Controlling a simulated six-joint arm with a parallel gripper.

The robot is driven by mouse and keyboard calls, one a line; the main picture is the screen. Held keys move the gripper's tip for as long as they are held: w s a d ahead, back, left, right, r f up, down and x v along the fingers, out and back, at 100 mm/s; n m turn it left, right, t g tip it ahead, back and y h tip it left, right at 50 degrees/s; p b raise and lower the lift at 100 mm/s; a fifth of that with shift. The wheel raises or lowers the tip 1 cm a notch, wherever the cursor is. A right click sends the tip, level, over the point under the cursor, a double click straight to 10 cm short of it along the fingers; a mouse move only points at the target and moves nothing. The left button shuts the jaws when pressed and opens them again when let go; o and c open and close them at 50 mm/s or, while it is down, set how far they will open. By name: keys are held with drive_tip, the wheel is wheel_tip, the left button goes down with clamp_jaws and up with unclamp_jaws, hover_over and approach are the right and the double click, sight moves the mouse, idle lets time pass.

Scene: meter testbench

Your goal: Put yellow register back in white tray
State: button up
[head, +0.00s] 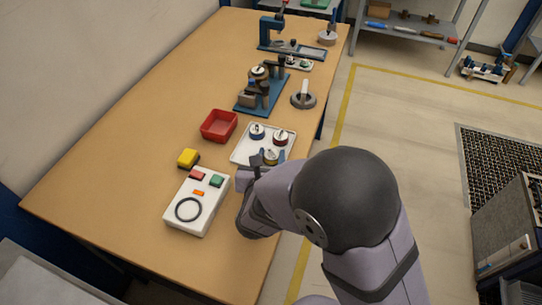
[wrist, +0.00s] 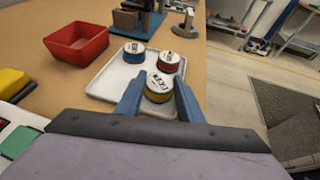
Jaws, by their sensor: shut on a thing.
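The yellow register (wrist: 158,88), a small round drum with a white top and a yellow side, is between the blue fingers of my gripper (wrist: 159,98). My gripper is shut on it. In the head view the yellow register (head: 271,157) is over the near part of the white tray (head: 240,153). I cannot tell whether it touches the tray floor. The white tray also shows in the wrist view (wrist: 106,85). A blue register (head: 257,131) and a red register (head: 281,137) stand in the far part of the tray.
A red bin (head: 219,126) stands left of the tray. A white meter box (head: 196,202) with coloured blocks and a black ring is nearer, beside a yellow block (head: 188,158). A blue-based fixture (head: 262,88) stands behind the tray. The table's left side is clear.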

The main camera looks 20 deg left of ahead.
drive_tip(key=shift+f, duration=0.2)
drive_tip(key=o, duration=1.2)
drive_tip(key=shift+c, duration=0.2)
drive_tip(key=shift+r, duration=0.2)
drive_tip(key=shift+s+r, duration=0.1)
drive_tip(key=shift+s, duration=0.05)
drive_tip(key=v, duration=1.1)
drive_tip(key=shift+s+d+r, duration=0.15)
drive_tip(key=shift+s, duration=0.15)
